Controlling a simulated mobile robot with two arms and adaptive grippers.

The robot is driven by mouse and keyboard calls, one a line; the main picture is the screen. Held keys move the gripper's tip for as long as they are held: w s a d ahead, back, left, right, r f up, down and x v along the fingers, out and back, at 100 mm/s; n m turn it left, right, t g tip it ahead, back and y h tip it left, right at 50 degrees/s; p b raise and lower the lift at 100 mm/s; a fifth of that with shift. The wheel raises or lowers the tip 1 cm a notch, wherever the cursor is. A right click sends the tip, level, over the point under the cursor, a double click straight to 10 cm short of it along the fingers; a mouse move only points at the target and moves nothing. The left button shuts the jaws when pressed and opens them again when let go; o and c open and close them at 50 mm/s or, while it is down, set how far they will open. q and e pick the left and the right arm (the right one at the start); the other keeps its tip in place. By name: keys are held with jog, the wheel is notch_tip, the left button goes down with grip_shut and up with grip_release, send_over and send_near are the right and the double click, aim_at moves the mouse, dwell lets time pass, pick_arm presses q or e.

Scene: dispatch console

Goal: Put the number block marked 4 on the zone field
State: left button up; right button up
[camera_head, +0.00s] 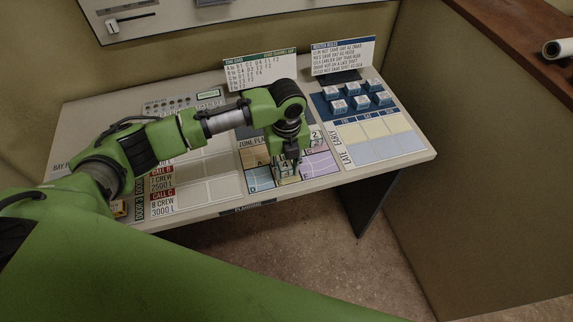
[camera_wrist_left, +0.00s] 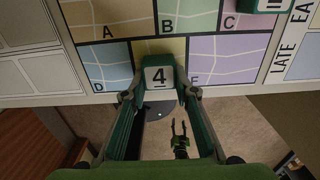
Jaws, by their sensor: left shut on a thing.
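The number block marked 4 (camera_head: 285,166) is pale with green sides. In the left wrist view the block (camera_wrist_left: 159,77) sits between the fingers of my left gripper (camera_wrist_left: 160,95), which is shut on it. In the head view my left gripper (camera_head: 287,170) points down over the zone plan (camera_head: 318,167). The block is over the lower middle field, between field D (camera_wrist_left: 105,68) and field F (camera_wrist_left: 230,65); that field's letter is hidden. I cannot tell whether the block touches the board. My right gripper (camera_wrist_left: 179,126) shows small below the desk edge, open and empty.
A block marked 2 (camera_head: 315,134) stands on the plan near field C (camera_wrist_left: 243,12). Several blue-and-white blocks (camera_head: 360,97) stand at the right, behind the day grid (camera_head: 388,148). Two text cards (camera_head: 260,70) stand at the back. The desk's front edge (camera_wrist_left: 52,100) is close.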

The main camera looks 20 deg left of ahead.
aim_at(287, 168)
pick_arm(q)
jog(key=shift+f, duration=0.1)
jog(key=shift+f, duration=0.1)
jog(key=o, duration=0.9)
jog(key=shift+o, duration=0.2)
notch_tip(287, 168, up, 12)
jog(key=b, duration=0.3)
jog(key=shift+r, duration=0.25)
